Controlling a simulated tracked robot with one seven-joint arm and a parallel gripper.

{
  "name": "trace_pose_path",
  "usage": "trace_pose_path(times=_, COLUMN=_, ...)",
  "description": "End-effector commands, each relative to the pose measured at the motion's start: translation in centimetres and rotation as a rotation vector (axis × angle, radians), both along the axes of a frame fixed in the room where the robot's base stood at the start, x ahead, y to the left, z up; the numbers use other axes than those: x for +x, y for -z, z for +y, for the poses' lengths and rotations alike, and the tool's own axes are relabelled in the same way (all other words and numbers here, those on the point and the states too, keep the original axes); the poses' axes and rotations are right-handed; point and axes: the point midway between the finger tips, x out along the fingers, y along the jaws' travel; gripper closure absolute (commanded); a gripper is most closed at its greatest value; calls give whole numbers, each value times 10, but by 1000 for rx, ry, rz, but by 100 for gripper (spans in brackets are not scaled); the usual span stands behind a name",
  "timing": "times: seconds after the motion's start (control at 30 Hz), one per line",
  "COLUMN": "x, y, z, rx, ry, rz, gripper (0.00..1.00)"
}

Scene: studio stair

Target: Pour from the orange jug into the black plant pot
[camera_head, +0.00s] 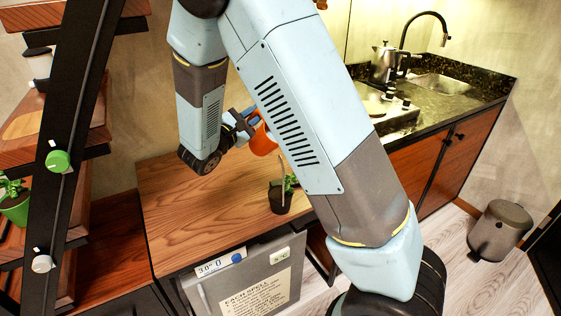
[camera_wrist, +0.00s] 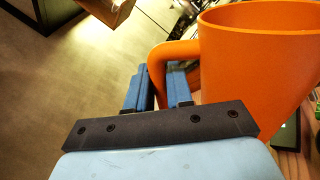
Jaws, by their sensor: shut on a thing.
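The orange jug (camera_head: 263,140) is held above the wooden counter, partly hidden behind my arm in the head view. In the wrist view the jug (camera_wrist: 255,55) fills the upper right, its handle towards my fingers. My gripper (camera_wrist: 160,88) is shut on the jug's handle; it also shows in the head view (camera_head: 246,121). The jug's contents cannot be seen. The black plant pot (camera_head: 280,199) with a green plant stands upright near the counter's front edge, below and slightly right of the jug. The jug is apart from the pot.
The wooden counter (camera_head: 190,203) is clear left of the pot. Shelves with a green-potted plant (camera_head: 15,205) stand at the left. A kettle (camera_head: 383,62) and sink (camera_head: 443,84) are at the back right. A bin (camera_head: 499,231) stands on the floor.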

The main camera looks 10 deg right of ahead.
Motion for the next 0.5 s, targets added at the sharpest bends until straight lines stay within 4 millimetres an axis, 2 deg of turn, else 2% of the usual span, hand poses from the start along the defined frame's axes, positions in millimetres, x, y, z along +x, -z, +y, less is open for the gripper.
trace_pose_path(times=0.5, x=-2, y=-1, z=-1, rx=16, ry=1, rz=-28, gripper=100)
